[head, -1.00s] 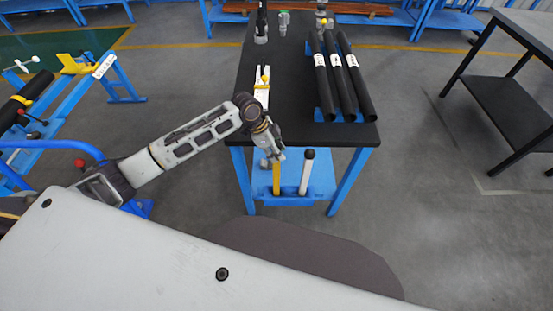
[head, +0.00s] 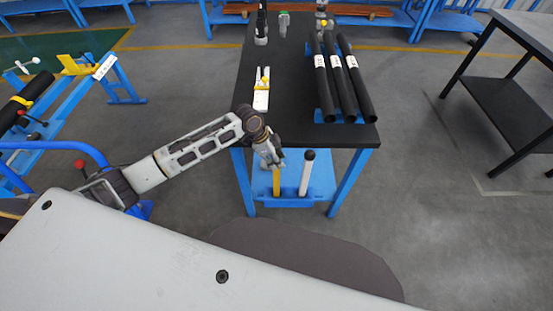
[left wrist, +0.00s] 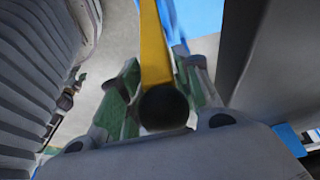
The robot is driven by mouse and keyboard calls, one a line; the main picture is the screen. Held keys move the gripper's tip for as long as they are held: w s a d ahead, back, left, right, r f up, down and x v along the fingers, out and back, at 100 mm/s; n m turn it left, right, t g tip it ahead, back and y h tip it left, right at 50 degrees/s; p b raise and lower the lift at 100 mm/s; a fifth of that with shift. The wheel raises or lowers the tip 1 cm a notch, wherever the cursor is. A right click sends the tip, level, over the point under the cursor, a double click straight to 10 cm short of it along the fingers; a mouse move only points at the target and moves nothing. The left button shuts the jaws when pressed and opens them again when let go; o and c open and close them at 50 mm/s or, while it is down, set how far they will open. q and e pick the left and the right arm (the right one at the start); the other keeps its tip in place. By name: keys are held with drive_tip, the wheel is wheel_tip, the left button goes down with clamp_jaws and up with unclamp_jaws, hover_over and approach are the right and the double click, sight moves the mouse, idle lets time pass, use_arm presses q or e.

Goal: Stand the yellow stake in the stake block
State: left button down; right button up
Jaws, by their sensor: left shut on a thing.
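The yellow stake (head: 277,182) stands roughly upright below my left gripper (head: 274,163). In the left wrist view the yellow stake (left wrist: 153,50) runs between the green finger pads, and its black ball top (left wrist: 163,106) sits close to the palm. My left gripper is shut on it near the top. The blue stake block (head: 292,203) is at the front of the table's lower blue shelf. The stake's lower end shows at the block; I cannot tell whether it is inside a hole. My right gripper is not in view.
A white stake (head: 305,178) with a black ball top stands in the block, just right of the yellow one. The black table top (head: 290,105) overhangs behind, with black tubes (head: 343,80) and a white-and-yellow item (head: 262,90).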

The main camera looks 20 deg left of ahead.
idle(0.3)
use_arm(q)
drive_tip(key=c, duration=1)
unclamp_jaws()
drive_tip(key=shift+f, duration=0.1)
drive_tip(key=shift+o, duration=0.2)
drive_tip(key=v, duration=1.2)
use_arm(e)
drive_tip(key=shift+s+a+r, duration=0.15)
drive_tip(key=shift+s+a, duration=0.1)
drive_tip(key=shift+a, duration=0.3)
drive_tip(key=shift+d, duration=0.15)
